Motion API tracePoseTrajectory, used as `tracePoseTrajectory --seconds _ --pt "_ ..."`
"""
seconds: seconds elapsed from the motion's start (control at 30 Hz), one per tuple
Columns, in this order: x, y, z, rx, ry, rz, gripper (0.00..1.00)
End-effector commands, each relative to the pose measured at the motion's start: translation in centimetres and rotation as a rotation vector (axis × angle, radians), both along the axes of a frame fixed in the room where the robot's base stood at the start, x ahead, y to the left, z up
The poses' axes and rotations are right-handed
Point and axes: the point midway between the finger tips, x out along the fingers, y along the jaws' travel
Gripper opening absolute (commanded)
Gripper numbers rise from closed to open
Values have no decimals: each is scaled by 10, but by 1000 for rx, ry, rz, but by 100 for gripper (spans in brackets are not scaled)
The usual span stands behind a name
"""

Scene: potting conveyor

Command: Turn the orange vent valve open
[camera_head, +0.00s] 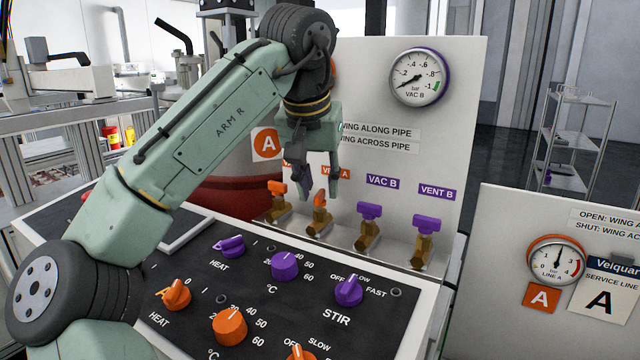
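The orange vent valve (320,199) is the second from the left in a row of small brass valves at the foot of the white panel. The label above it, partly hidden, seems to read VENT A. Its wing is small in view, and I cannot tell how it lies to the pipe. My gripper (319,190) points down with its fingers apart, just above or in front of this valve. I see nothing held between them. Whether a finger touches the wing is unclear. Another orange valve (277,188) stands just left of my gripper.
Two purple-winged valves (369,211) (427,225) stand to the right, under VAC B and VENT B labels. A gauge (420,77) is on the white panel (450,130) behind. A black control board with orange and purple knobs (285,266) lies in front.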

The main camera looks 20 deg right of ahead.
Motion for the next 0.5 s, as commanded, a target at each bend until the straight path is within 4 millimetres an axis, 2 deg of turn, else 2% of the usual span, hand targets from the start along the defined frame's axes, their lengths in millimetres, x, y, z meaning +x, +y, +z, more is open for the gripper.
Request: tracePoseTrajectory --seconds 0.13,0.4,0.5 --pt "3 -2 -9 1 1 0 29" --pt "4 -2 -11 -1 0 0 29" --pt "4 -2 -11 -1 0 0 24"
